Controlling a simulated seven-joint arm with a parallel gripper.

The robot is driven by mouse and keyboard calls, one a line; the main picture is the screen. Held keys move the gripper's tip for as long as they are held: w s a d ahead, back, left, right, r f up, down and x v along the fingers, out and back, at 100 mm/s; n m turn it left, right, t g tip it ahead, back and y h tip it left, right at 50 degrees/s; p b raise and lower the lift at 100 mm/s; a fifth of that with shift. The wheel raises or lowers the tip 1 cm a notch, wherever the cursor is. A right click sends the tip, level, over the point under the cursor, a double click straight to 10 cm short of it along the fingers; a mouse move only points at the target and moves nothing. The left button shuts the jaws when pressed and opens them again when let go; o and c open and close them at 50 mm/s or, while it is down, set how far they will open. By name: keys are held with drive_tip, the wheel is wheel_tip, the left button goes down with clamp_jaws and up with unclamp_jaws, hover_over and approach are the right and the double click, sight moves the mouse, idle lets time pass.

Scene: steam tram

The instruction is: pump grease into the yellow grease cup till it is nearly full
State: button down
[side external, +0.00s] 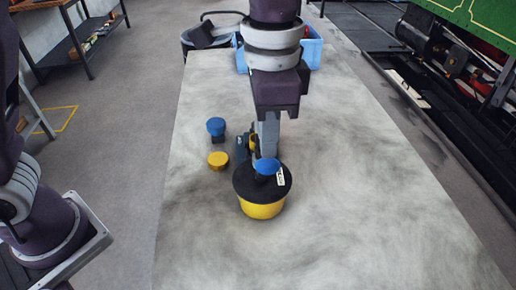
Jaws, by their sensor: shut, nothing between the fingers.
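A yellow tub (262,210) with a wide black lid stands upright on the table, with a blue round knob (267,166) on top and a small white tag. My gripper (267,150) points down at this knob, its fingers shut and empty. Its tips are at or just behind the knob; I cannot tell whether they touch. A small yellow round-topped piece (218,159), probably the yellow grease cup, is left of the tub. A blue-topped cup (216,127) stands behind it. A dark blue and yellow item (243,148) is partly hidden beside my fingers. No grease level is visible.
The grey table (370,220) is clear to the right and in front. A light blue crate (312,48) and a dark bucket (203,40) are at the far end. A shelf bench (72,40) is at the back left; green machinery (480,30) is at the right.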

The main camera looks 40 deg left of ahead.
sight(268, 161)
idle(0.3)
drive_tip(key=shift+f, duration=3.2)
drive_tip(key=shift+r, duration=3.25)
wheel_tip(268, 161, up, 6)
drive_tip(key=shift+f, duration=3.05)
